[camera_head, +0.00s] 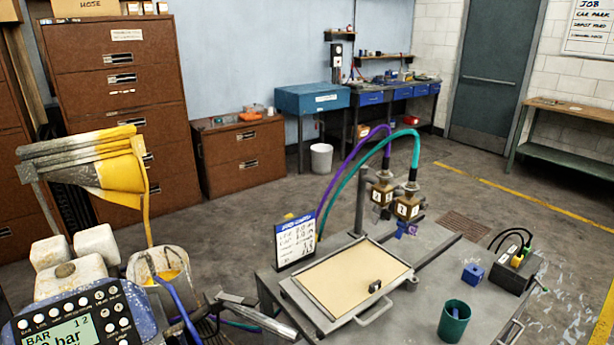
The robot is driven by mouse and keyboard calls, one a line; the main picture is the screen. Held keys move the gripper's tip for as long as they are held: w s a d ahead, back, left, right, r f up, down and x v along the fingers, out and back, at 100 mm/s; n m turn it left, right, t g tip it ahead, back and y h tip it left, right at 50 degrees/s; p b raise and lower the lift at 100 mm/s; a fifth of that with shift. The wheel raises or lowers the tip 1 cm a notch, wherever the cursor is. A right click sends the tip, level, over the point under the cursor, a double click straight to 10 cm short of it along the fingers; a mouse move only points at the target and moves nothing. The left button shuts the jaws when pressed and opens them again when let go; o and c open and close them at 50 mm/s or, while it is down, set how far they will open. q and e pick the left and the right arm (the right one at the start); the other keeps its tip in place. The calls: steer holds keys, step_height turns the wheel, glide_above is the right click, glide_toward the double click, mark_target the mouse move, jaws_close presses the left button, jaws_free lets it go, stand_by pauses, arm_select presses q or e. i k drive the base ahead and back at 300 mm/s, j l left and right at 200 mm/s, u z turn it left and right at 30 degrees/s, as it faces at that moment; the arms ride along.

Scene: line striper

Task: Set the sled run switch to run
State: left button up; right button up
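A black box (512,270) stands at the right end of the grey metal table (400,318). It has black cables looping from its top and small yellow and green parts on its face. It may carry the sled run switch, but no label is readable and the switch position is too small to tell. Two brass-coloured spray heads (406,207) hang on a frame over the table, fed by purple and teal hoses. Neither of my grippers is in view.
On the table are a tan panel in a tray (408,272), a blue cube (473,273), a green cup (454,321) and a sign card (296,242). At left stand a paint-splashed machine with a display (62,330) and a bucket (160,275). Open floor lies behind the table.

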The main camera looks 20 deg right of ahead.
mark_target(544, 289)
steer(key=z, duration=2.05)
steer(key=u, duration=0.35)
steer(key=i+l+u, duration=0.1)
steer(key=u, duration=0.25)
steer(key=l+u, duration=0.15)
steer(key=u, duration=0.2)
steer(key=i+l+u, duration=0.15)
steer(key=l+u, duration=0.25)
steer(key=l, duration=0.65)
steer(key=l+u, duration=0.4)
steer(key=l, duration=1)
